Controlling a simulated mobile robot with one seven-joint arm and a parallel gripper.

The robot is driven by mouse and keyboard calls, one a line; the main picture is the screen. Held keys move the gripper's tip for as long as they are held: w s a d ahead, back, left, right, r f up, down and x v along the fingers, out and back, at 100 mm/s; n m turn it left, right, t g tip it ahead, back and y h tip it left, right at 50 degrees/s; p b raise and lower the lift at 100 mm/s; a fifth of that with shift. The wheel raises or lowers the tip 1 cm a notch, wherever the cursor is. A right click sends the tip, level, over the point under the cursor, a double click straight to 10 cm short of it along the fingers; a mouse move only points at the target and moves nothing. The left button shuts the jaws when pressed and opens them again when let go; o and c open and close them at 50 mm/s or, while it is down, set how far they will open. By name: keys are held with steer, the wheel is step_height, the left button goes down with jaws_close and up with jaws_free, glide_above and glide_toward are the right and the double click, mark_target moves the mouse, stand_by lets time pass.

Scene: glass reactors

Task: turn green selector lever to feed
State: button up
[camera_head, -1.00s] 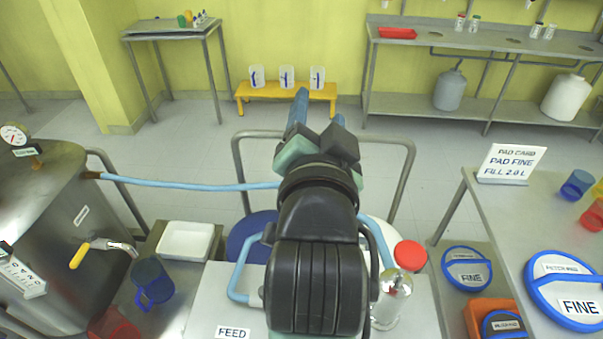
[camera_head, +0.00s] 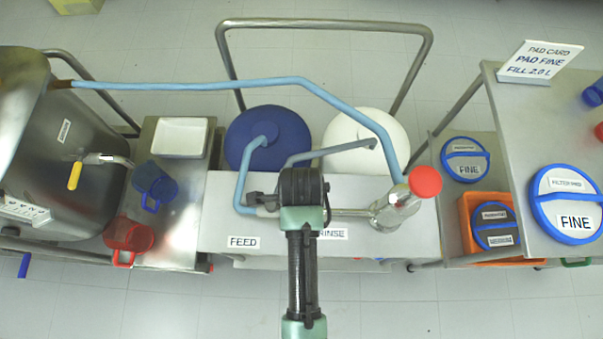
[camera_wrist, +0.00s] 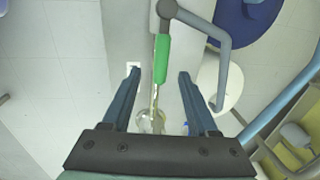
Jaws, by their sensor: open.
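The green selector lever (camera_wrist: 161,59) shows in the wrist view, running down the picture from a dark grey valve body (camera_wrist: 166,9). My gripper (camera_wrist: 158,72) is open, with one finger on each side of the lever's line and visible gaps to both. Whether the fingertips are down at its height I cannot tell. In the camera_head view my wrist hides the lever and fingers. The FEED label (camera_head: 243,242) is left of my arm and the partly covered RINSE label (camera_head: 333,233) is right. The lever points toward the RINSE side.
A metal filter housing with a red cap (camera_head: 424,181) stands right of my wrist. Blue hoses (camera_head: 243,180) run behind it. A blue drum (camera_head: 268,140) and a white drum (camera_head: 366,143) stand behind the bench (camera_head: 225,213). A steel tank (camera_head: 70,150) is at left.

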steer(key=f, duration=0.4)
steer(key=w+f, duration=0.1)
steer(key=f, duration=0.1)
steer(key=shift+w+f, duration=0.1)
steer(key=shift+f, duration=0.15)
jaws_close()
stand_by(1.2)
